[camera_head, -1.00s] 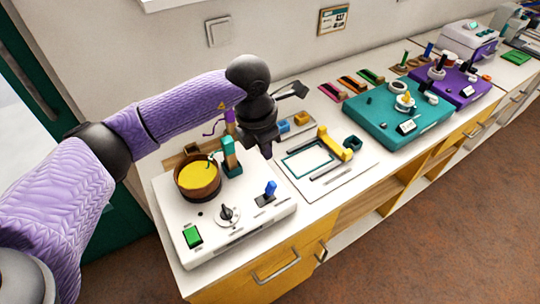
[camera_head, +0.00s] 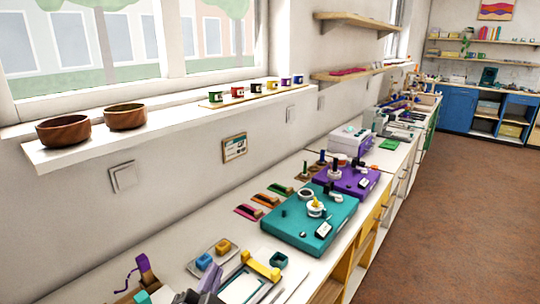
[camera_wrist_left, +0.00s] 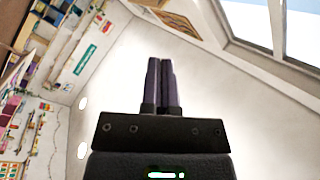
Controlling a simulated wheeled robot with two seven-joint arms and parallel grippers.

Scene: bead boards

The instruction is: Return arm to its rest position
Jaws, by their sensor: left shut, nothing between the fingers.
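My left gripper (camera_wrist_left: 161,64) shows in the left wrist view with its two dark purple fingers together and nothing between them. The rest of my left arm is out of the head view. My right gripper is in neither view.
A teal board (camera_head: 285,230) and a purple board (camera_head: 348,176) stand on the counter. A yellow piece (camera_head: 262,266) and a grey tray (camera_head: 198,262) are nearer. Two wooden bowls (camera_head: 63,131) and several small cups stand on the window sill (camera_head: 92,148). The floor (camera_head: 455,215) at right is clear.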

